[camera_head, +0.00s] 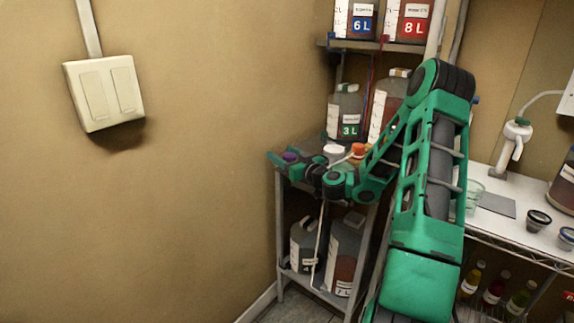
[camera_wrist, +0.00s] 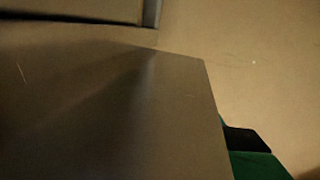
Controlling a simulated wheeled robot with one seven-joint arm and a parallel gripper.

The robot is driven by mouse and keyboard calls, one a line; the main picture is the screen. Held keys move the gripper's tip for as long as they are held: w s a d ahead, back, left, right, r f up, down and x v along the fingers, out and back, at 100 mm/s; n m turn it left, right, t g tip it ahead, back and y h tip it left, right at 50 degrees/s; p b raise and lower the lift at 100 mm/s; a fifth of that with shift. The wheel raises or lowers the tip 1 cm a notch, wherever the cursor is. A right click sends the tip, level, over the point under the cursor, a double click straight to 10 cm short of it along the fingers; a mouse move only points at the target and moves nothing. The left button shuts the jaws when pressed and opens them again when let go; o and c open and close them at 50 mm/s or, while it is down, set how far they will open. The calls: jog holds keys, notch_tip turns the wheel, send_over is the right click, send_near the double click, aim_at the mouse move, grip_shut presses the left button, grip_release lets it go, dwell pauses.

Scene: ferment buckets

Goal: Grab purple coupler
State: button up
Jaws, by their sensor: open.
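The purple coupler (camera_head: 290,157) shows in the head view as a small purple piece at the left end of the middle shelf. My green gripper (camera_head: 279,160) is open around or right beside it; I cannot tell whether a finger touches it. Most of the coupler is hidden by the gripper. In the wrist view, a green finger with a dark pad (camera_wrist: 250,150) shows at the lower right over a grey surface (camera_wrist: 110,110). The coupler does not show in the wrist view.
A white lid (camera_head: 335,149) and an orange cap (camera_head: 358,149) are right of my gripper. A 3 L jug (camera_head: 345,112) stands behind them. Large jugs (camera_head: 346,255) stand on the lower shelf. The wall (camera_head: 190,200) is close on the left.

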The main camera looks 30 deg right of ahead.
jog(key=c, duration=1.3)
jog(key=shift+o, duration=0.2)
jog(key=shift+r, duration=0.1)
